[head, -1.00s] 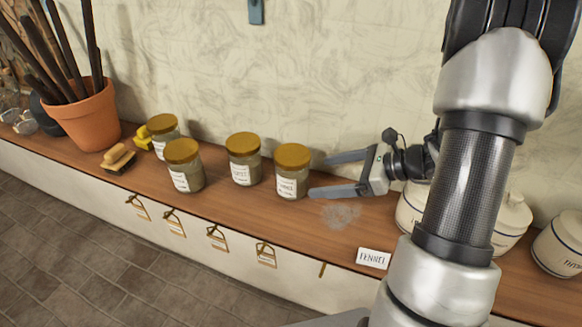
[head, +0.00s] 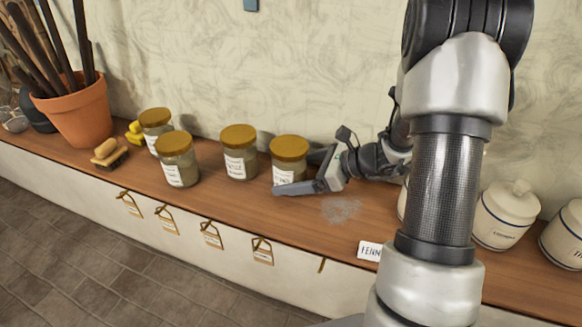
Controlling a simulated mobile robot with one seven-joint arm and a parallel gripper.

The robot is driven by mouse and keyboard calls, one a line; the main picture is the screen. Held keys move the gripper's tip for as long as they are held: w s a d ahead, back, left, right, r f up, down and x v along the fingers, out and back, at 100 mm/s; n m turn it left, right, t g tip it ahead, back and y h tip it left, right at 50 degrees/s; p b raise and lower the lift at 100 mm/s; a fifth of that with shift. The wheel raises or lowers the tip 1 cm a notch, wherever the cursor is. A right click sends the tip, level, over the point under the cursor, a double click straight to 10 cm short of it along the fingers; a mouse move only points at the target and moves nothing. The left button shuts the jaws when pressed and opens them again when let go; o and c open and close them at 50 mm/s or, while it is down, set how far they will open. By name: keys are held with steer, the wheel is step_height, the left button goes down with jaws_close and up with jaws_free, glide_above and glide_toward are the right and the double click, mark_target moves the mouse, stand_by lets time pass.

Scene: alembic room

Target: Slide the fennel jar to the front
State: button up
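My gripper (head: 296,173) is open at the right side of the rightmost gold-lidded jar (head: 289,149). The near finger lies low in front of this jar. The far finger is partly hidden behind it, and I cannot tell whether either finger touches the glass. The jar stands upright on the wooden shelf, with its white label partly covered by the near finger. The label is too small to read surely as fennel. A white card (head: 369,251) lettered FENN, its right end hidden by my arm, stands at the shelf's front edge. A pale powdery patch (head: 341,209) lies between card and jar.
Other gold-lidded jars (head: 239,139) (head: 177,146) (head: 155,119) stand to the left. A brush (head: 110,155) and a plant pot (head: 80,112) are farther left. White canisters (head: 506,216) stand at right. The shelf's front strip (head: 300,225) is mostly clear.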

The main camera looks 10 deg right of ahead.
steer(key=c, duration=0.8)
steer(key=shift+s+a+b, duration=0.25)
steer(key=shift+s+a, duration=0.55)
steer(key=shift+s, duration=0.35)
steer(key=shift+s+a+b, duration=0.3)
steer(key=shift+s+a, duration=0.45)
steer(key=shift+s, duration=0.4)
steer(key=shift+s+a+b, duration=0.25)
steer(key=shift+s+a, duration=0.55)
steer(key=shift+s, duration=0.35)
steer(key=o, duration=0.9)
steer(key=shift+c, duration=0.2)
